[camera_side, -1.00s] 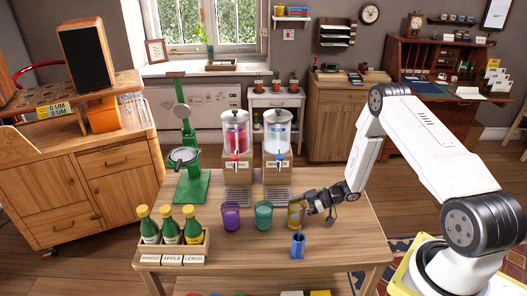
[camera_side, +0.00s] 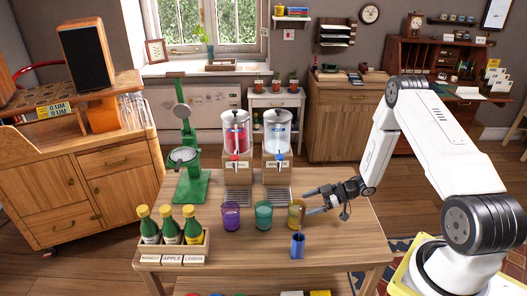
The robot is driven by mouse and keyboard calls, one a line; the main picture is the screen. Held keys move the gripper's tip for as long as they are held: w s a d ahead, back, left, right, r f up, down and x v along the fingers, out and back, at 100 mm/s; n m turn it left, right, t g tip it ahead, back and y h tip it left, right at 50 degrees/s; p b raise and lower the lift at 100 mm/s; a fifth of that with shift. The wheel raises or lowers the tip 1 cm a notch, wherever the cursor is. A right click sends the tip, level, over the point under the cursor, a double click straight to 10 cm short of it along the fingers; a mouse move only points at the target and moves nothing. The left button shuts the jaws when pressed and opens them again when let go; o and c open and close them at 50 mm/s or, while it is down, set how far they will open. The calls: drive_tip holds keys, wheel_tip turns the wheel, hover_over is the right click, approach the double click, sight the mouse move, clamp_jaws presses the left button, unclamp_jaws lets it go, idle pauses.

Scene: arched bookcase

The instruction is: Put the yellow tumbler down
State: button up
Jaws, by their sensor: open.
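The yellow tumbler (camera_side: 296,213) stands upright on the wooden table (camera_side: 345,240), at the right end of a row with a teal tumbler (camera_side: 264,215) and a purple tumbler (camera_side: 231,215). My gripper (camera_side: 308,202) is open and empty just to the right of the yellow tumbler, its fingers pointing left toward it. A small gap seems to lie between the fingertips and the tumbler, though the side view makes exact contact hard to tell.
Two drink dispensers (camera_side: 236,150) and a green press (camera_side: 190,185) stand behind. A crate of green bottles (camera_side: 208,240) is at the front left. The table's right side is clear.

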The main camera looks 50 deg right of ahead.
drive_tip(key=v, duration=0.7)
idle(0.6)
drive_tip(key=w+a+r+m+h, duration=0.4)
drive_tip(key=w+a+r+h, duration=0.1)
drive_tip(key=w+r+h, duration=0.5)
drive_tip(key=s+a+r+m+g, duration=0.2)
drive_tip(key=s+a+r+g, duration=0.1)
drive_tip(key=s+a, duration=0.4)
drive_tip(key=s+a+r+m+g, duration=0.3)
drive_tip(key=s+a, duration=0.5)
drive_tip(key=s, duration=0.1)
drive_tip(key=shift+s+r+g+y, duration=0.3)
drive_tip(key=shift+g, duration=0.1)
drive_tip(key=shift+w, duration=0.1)
idle(0.5)
